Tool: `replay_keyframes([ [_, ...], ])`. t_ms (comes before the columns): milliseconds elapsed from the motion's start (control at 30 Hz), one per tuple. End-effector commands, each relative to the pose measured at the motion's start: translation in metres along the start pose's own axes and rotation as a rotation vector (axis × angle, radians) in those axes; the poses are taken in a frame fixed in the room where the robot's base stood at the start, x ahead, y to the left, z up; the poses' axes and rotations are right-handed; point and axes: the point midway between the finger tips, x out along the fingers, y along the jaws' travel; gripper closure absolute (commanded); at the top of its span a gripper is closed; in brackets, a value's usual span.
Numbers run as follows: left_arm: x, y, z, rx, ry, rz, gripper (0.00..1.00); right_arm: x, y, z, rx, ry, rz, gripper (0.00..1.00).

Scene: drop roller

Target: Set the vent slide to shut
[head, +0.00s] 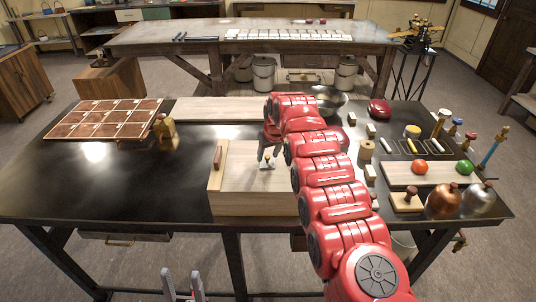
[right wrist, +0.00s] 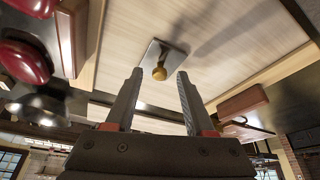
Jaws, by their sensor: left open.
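A pale wooden box (head: 245,190) stands at the front middle of the black table. On its top is a small metal plate with a knob (head: 267,160), which looks like the vent slide. In the right wrist view the brass-coloured knob (right wrist: 160,73) shows on its grey plate, between the fingertips in the picture. My right gripper (head: 270,150) is open, close to the knob and partly hidden by my red arm. Its two fingers show apart in the right wrist view (right wrist: 158,85); contact with the knob cannot be told. My left gripper (head: 183,280) is open and empty at the front edge.
A red-brown block (head: 218,157) sits on the box's left edge. A tiled tray (head: 105,118) and a brass bottle-like item (head: 165,130) are at left. A board with red and green balls (head: 420,167), a bowl and several small items fill the right. The left front table is clear.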

Motion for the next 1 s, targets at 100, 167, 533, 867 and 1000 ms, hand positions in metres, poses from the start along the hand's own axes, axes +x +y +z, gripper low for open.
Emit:
replay_keyframes([
  [100,0.0,0.0,0.0,0.0,0.0,0.0,0.46,0.0,0.0,0.0,0.0,0.001,0.0,0.46],
  [167,0.0,0.0,0.0,0.0,0.0,0.0,0.46,0.0,0.0,-0.001,0.0,0.001,0.0,0.46],
  [533,0.047,-0.002,-0.008,0.0,0.0,0.0,0.46,-0.019,-0.005,-0.007,0.004,0.002,-0.013,0.46],
  [867,0.113,-0.006,-0.019,0.0,0.0,0.0,0.46,-0.04,-0.002,-0.003,-0.001,-0.003,-0.001,0.46],
  [1000,0.088,-0.004,-0.015,0.0,-0.001,0.0,0.46,-0.044,-0.002,-0.001,-0.002,0.006,0.001,0.46],
])
